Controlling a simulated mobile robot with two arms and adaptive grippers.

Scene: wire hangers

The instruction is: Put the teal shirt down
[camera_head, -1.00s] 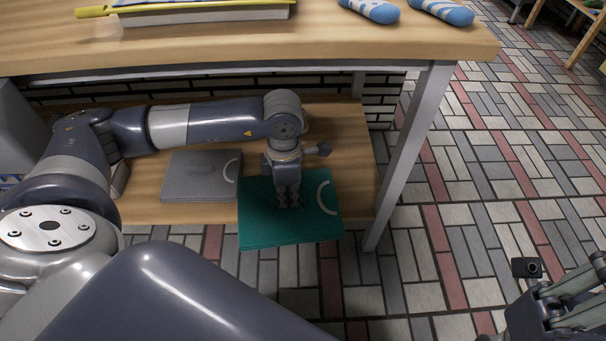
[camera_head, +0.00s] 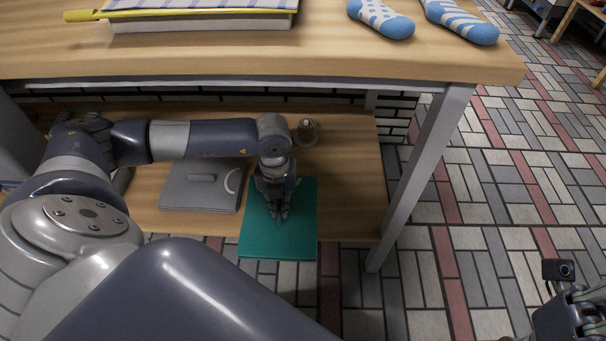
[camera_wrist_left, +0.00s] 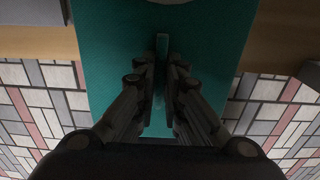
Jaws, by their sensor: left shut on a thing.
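The teal shirt (camera_head: 298,230) is folded flat and lies level at the lower shelf (camera_head: 345,190), its near end jutting past the front edge over the floor. I cannot tell whether it rests on the shelf. My left gripper (camera_head: 276,218) points down and is shut on the shirt. In the left wrist view the shirt (camera_wrist_left: 215,45) spreads under the left fingers (camera_wrist_left: 162,95), with a sliver of pale collar at the top edge. My right gripper (camera_head: 580,305) is partly in view at the bottom right, away from the shelf; its fingertips are cut off.
A folded grey shirt (camera_head: 203,190) lies on the shelf left of the teal one. A small round object (camera_head: 307,131) stands behind my left wrist. A table leg (camera_head: 425,175) is at the right. Blue socks (camera_head: 382,18) lie on the tabletop above. The shelf's right part is clear.

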